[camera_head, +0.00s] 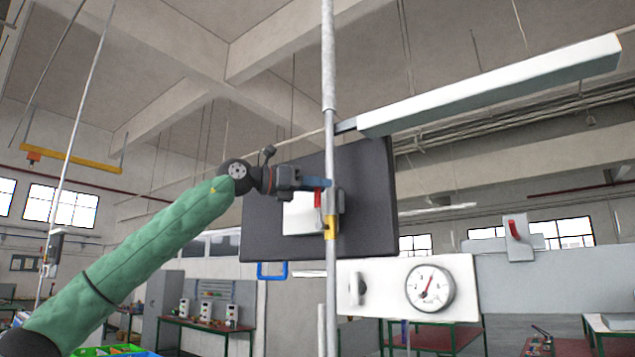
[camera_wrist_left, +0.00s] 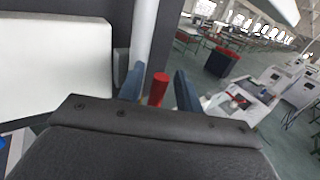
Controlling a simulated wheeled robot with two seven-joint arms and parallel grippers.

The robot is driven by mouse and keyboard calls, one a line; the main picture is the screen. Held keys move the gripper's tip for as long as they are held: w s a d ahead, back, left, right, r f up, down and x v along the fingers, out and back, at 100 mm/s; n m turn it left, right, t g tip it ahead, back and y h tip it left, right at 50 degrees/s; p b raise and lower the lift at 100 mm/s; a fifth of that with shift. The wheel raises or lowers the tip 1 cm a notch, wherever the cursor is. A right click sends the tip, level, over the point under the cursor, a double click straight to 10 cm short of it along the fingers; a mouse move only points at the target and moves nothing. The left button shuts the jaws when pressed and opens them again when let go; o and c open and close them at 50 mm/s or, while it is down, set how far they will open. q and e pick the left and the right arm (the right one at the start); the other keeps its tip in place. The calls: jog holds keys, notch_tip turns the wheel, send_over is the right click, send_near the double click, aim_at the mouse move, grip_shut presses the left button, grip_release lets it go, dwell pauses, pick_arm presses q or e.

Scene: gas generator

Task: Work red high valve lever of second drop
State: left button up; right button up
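A red valve lever (camera_head: 318,198) stands on the vertical grey pipe (camera_head: 329,130) near the centre of the head view, above a yellow fitting (camera_head: 331,229). My left gripper (camera_head: 321,183) reaches it from the left, its blue fingers at the lever's upper end. In the left wrist view the red lever (camera_wrist_left: 158,88) shows between the two blue fingers (camera_wrist_left: 160,88), with a gap visible to the right finger. The fingers are apart, so the gripper looks open around the lever. The lower part of the lever is hidden by the gripper body in that view. My right gripper is not in view.
A dark panel (camera_head: 365,200) stands close behind the pipe. A white plate with a round gauge (camera_head: 430,288) is at lower right. Another red lever (camera_head: 513,228) sits on a white mount further right. A long white beam (camera_head: 490,88) crosses above.

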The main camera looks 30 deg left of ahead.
pick_arm(q)
jog(key=shift+w, duration=0.1)
jog(key=shift+d, duration=0.1)
grip_shut()
jog(key=shift+w, duration=0.1)
